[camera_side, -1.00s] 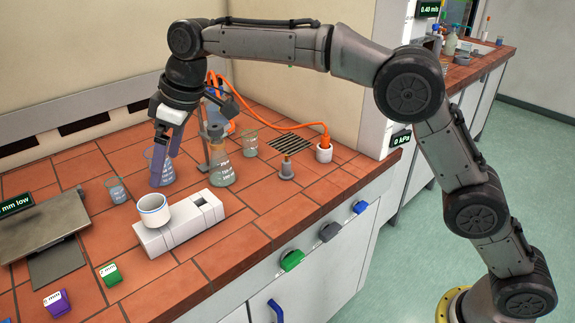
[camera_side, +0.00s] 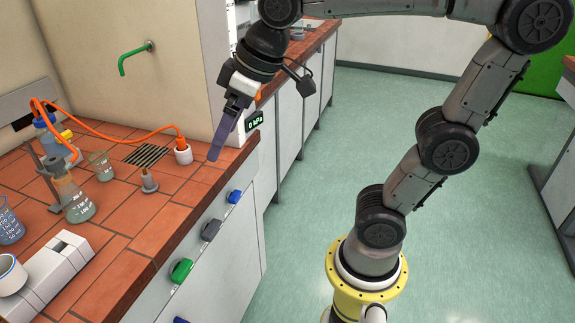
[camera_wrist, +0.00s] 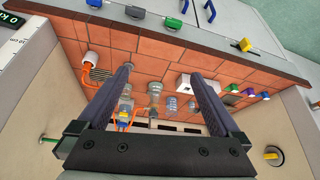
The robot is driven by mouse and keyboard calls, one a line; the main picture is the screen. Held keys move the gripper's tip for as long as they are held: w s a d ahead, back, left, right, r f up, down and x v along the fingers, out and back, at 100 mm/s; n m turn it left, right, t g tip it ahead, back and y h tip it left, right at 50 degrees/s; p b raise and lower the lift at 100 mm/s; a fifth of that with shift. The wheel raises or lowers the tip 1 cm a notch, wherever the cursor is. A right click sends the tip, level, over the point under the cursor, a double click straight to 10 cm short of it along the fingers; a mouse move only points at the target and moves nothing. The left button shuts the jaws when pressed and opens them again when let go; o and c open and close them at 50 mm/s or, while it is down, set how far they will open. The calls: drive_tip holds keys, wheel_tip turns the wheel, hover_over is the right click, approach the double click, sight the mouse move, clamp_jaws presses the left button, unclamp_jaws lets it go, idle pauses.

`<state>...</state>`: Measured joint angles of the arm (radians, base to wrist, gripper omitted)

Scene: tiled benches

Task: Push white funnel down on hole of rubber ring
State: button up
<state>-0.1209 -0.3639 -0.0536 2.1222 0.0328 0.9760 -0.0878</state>
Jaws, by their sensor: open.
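The white funnel appears to be the white cup with a blue rim line (camera_side: 12,275), at the lower left of the side view, partly cut off by the frame. It stands on the end of a white block (camera_side: 52,268). A flask (camera_side: 76,203) stands behind it with a dark collar (camera_side: 54,166) at its neck. I cannot tell whether that collar is the rubber ring. My gripper (camera_side: 213,157) is open and empty, over the bench's right end, well away from the cup. In the wrist view its fingers (camera_wrist: 159,72) are spread apart above the bench.
An orange hose (camera_side: 105,120) runs to a white socket (camera_side: 183,153) close to my gripper. A grey nozzle-like piece (camera_side: 148,181), a small beaker (camera_side: 101,166) and a blue-tinted beaker (camera_side: 9,225) stand on the tiles. Coloured knobs line the bench front.

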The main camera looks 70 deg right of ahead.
drive_tip(key=s+d+f+m+h, duration=0.1)
drive_tip(key=s+d+f+m, duration=0.1)
drive_tip(key=s+d+f, duration=0.2)
drive_tip(key=s+f, duration=0.3)
drive_tip(key=s, duration=0.4)
drive_tip(key=shift+f, duration=0.2)
